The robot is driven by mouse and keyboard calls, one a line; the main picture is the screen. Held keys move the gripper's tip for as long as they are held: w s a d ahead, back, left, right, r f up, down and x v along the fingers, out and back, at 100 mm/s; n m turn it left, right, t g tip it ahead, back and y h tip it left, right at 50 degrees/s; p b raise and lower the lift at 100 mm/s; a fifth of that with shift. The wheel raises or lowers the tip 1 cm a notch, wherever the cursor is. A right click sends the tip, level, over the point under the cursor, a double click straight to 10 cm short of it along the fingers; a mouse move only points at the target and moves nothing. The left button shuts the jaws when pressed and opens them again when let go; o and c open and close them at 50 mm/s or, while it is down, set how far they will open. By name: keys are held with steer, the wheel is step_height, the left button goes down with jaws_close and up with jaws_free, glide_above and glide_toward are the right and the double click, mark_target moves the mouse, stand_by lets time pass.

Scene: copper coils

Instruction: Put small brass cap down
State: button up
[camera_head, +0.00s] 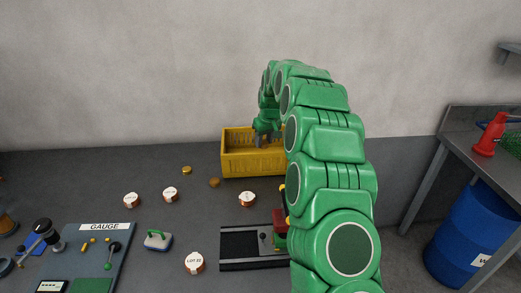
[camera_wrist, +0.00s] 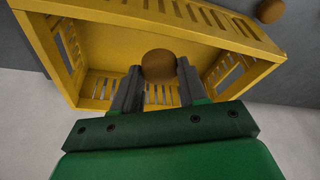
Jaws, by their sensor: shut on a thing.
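My gripper (camera_head: 266,138) reaches down into the yellow crate (camera_head: 252,166) at the back of the table. In the wrist view my gripper (camera_wrist: 159,68) has its two fingers on either side of a small round brown-brass cap (camera_wrist: 159,62) and is shut on it. The cap shows inside the outline of the crate (camera_wrist: 185,14). I cannot tell whether it touches the crate floor. In the head view the held cap is hidden by the crate wall and my gripper.
A brass cap (camera_head: 187,170) and a browner one (camera_head: 214,182) lie left of the crate. Several white-topped coils, one (camera_head: 247,199) near the crate, stand on the table. A gauge board (camera_head: 92,250) and a black-railed fixture (camera_head: 240,243) are in front. The crate's slatted walls surround my fingers.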

steer(key=shift+w+a+f, duration=0.1)
steer(key=shift+w+f, duration=1.05)
steer(key=shift+w, duration=0.2)
steer(key=shift+w+a+f, duration=0.1)
steer(key=shift+w+f, duration=1)
steer(key=shift+w, duration=0.25)
steer(key=shift+w+a+f, duration=0.1)
steer(key=shift+w+f, duration=1.05)
steer(key=shift+w, duration=0.2)
steer(key=shift+f, duration=0.1)
steer(key=shift+w+f, duration=0.3)
steer(key=shift+f, duration=1.45)
steer(key=shift+f, duration=0.1)
steer(key=o, duration=1)
steer(key=shift+o, duration=0.2)
